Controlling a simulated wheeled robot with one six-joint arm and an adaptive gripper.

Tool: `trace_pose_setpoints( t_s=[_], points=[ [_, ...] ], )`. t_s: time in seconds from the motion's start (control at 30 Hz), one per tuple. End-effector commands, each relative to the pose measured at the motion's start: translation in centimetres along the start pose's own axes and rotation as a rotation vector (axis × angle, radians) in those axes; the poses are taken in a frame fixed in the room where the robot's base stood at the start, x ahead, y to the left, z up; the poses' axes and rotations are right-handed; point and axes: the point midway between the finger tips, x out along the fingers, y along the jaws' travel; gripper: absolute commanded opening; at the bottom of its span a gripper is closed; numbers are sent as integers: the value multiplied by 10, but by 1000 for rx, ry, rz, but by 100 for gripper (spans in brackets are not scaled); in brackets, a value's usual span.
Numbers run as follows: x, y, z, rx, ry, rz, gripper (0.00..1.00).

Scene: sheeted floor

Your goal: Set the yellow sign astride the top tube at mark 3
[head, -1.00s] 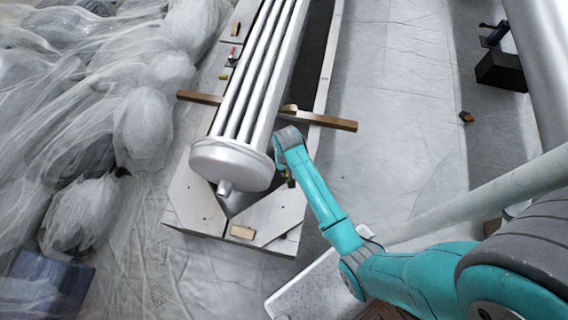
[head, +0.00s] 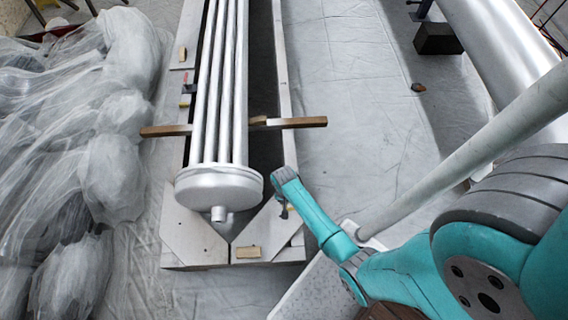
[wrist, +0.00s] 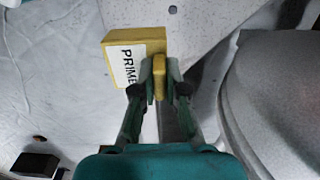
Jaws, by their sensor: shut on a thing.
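My gripper (wrist: 159,82) is shut on the yellow sign (wrist: 140,39), holding it by a narrow yellow part between the fingertips. Its white label reads "PRIME", partly cut off by a finger. In the head view my gripper (head: 284,211) hangs at the near right of the tube bundle, beside its round end plate; the sign is mostly hidden there. The bundle's long silver tubes (head: 226,90) run away from me. The end plate (head: 218,187) closes their near end, and its side shows at right in the wrist view (wrist: 275,95). I cannot make out mark 3.
The bundle lies in a pale frame (head: 190,235) with a wooden crossbar (head: 300,122) under the tubes. A tan block (head: 248,252) rests on the frame's near end. Sheeted heaps (head: 105,170) fill the left. A large cylinder (head: 490,50) stands right; sheeted floor between is mostly clear.

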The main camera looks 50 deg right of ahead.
Motion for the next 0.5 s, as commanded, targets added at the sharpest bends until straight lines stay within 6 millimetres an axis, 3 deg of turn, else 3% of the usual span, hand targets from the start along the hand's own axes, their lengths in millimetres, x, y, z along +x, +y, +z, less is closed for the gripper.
trace_pose_setpoints(
  t_s=[0.2,0.5],
  points=[
    [25,0,0,-1,-2,1,0],
    [30,0,0,-1,-1,0,0]
  ],
)
